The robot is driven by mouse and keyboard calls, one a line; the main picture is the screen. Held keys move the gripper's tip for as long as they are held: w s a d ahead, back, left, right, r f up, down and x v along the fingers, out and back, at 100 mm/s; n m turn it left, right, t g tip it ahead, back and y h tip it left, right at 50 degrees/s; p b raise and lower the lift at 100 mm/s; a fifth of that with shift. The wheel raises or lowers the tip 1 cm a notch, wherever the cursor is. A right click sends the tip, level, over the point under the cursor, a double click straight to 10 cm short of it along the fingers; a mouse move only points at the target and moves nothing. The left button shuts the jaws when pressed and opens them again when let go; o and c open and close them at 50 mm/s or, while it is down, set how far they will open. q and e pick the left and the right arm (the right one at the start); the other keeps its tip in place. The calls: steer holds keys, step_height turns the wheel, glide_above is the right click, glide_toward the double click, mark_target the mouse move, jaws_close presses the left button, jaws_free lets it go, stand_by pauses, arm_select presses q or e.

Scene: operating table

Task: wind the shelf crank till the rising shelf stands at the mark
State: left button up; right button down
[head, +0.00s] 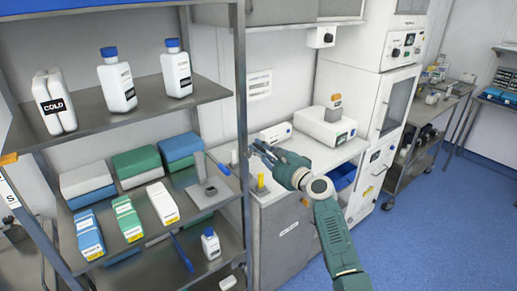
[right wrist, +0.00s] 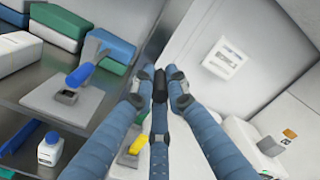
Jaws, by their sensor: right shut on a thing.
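The rack's upper shelf (head: 130,112) carries a COLD pack and two white bottles; I cannot tell for sure whether it is the rising shelf. An orange piece (head: 8,159) sits at its left front end, just above a white strip marked S (head: 9,195) on the left post. My right gripper (head: 259,150) is beside the rack's right post. In the right wrist view its fingertips (right wrist: 160,88) are closed together around a small dark part, seemingly the shelf crank's handle. The rest of the crank is hidden by the fingers. My left gripper is out of view.
A grey plate with a blue-handled lever (head: 210,183) stands on the middle shelf, near boxes. A yellow-handled lever (head: 260,183) stands on the counter behind my right gripper. Open blue floor (head: 430,225) lies to the right.

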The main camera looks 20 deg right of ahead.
steer(key=shift+d, duration=0.2)
steer(key=c, duration=1.8)
jaws_free()
steer(key=shift+o, duration=0.3)
steer(key=shift+d+f, duration=0.1)
steer(key=shift+s, duration=0.3)
steer(key=v, duration=1.1)
steer(key=shift+d, duration=0.15)
steer(key=shift+s, duration=0.15)
